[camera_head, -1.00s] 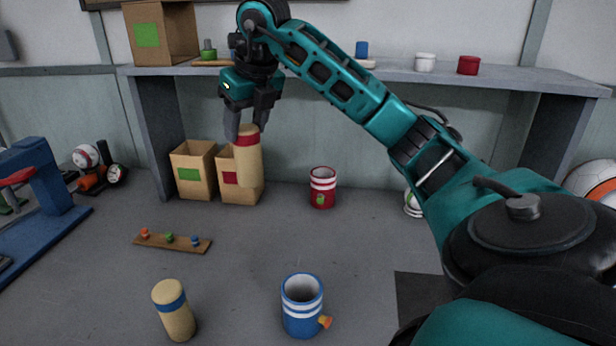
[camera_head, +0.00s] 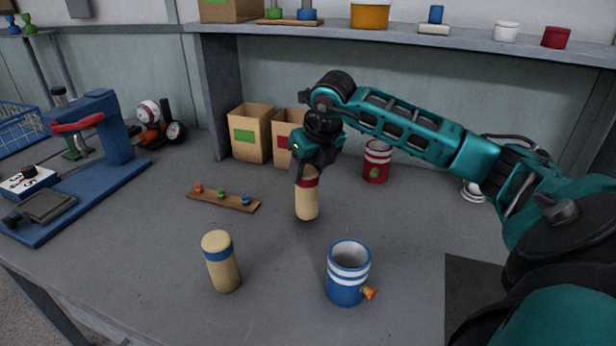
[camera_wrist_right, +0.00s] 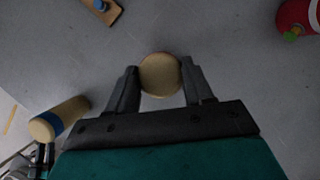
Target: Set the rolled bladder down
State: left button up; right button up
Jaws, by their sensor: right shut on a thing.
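The rolled bladder (camera_head: 306,205) is a tan cylinder with a red band near its top. My right gripper (camera_head: 307,177) is shut on it around the band, from above. The bladder hangs upright low over the middle of the table; I cannot tell whether its base touches the surface. In the right wrist view its round tan end (camera_wrist_right: 160,75) shows between the two fingers. A second tan roll with a blue band (camera_head: 221,262) stands on the table to the left and nearer.
A blue cup with white stripes (camera_head: 348,274) stands at the front. A red striped cup (camera_head: 376,161) stands behind. A wooden strip with coloured pegs (camera_head: 223,199) lies left of the bladder. Two cardboard boxes (camera_head: 250,133) stand at the back. A blue press (camera_head: 105,130) is at left.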

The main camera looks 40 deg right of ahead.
jog(key=shift+f, duration=1)
jog(key=shift+f, duration=0.25)
jog(key=o, duration=1.3)
jog(key=shift+r, duration=0.1)
jog(key=shift+o, duration=0.2)
jog(key=shift+s+r, duration=0.1)
jog(key=shift+r, duration=0.5)
jog(key=v, duration=1.1)
jog(key=shift+p, duration=0.3)
jog(key=shift+a, duration=0.1)
